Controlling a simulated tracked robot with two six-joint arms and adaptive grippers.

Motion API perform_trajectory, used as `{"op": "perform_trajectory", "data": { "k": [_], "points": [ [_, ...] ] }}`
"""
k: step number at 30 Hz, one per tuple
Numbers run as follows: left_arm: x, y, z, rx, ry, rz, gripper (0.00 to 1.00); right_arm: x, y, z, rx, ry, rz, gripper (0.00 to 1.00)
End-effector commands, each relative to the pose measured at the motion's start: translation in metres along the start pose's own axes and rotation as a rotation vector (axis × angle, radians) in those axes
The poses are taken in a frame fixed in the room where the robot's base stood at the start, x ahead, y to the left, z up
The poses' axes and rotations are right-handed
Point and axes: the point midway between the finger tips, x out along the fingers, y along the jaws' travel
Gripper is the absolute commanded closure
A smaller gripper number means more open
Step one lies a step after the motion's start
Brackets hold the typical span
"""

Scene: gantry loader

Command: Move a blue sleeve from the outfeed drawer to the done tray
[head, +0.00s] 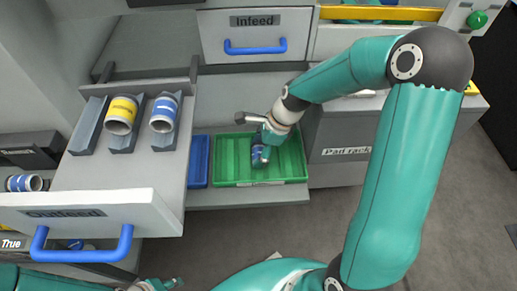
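The outfeed drawer (165,205) is pulled out at the left. On its V-shaped blocks lie a yellow sleeve (122,114) and a blue sleeve (164,114). Another blue sleeve (24,183) lies at the drawer's left side. A green tray (228,172), with no readable label, stands right of the drawer. My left gripper (172,284) is at the bottom edge, mostly out of view.
A narrow blue tray (199,160) stands between the drawer and the green tray. The closed infeed drawer (256,34) is behind. A grey housing labelled as a part rack (346,151) stands right of the green tray. The outfeed drawer's blue handle (82,254) juts toward me.

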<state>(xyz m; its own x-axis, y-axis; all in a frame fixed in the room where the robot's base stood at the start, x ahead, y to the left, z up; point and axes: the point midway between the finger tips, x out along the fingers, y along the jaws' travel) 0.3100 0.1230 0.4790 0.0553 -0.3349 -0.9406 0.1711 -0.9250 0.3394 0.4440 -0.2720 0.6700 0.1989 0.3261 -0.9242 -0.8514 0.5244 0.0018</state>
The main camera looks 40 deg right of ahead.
Motion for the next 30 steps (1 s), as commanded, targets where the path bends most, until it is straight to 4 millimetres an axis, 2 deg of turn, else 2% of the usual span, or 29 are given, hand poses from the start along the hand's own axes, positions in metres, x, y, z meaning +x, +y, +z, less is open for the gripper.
{"op": "perform_trajectory", "data": {
  "k": [1,3,13,17,23,30],
  "points": [
    [0.000,0.000,0.000,0.000,0.000,0.000,0.60,0.000,0.000,0.000,0.000,0.000,-0.001,0.16],
    [0.000,0.000,0.000,0.000,0.000,0.000,0.60,0.000,0.000,0.000,0.000,0.000,-0.001,0.05],
    [0.000,0.000,0.000,0.000,0.000,0.000,0.60,0.000,0.000,0.000,-0.001,0.000,0.000,0.05],
    [-0.001,0.000,0.000,0.000,0.000,0.000,0.60,-0.007,-0.001,0.000,-0.001,0.000,-0.003,0.05],
    [-0.001,0.000,0.000,0.000,0.000,0.000,0.60,-0.037,-0.001,0.000,-0.002,0.000,-0.006,0.05],
    [0.000,0.000,0.000,0.000,0.000,0.000,0.60,-0.085,-0.002,0.001,-0.001,-0.001,-0.006,0.05]
  ]
}}
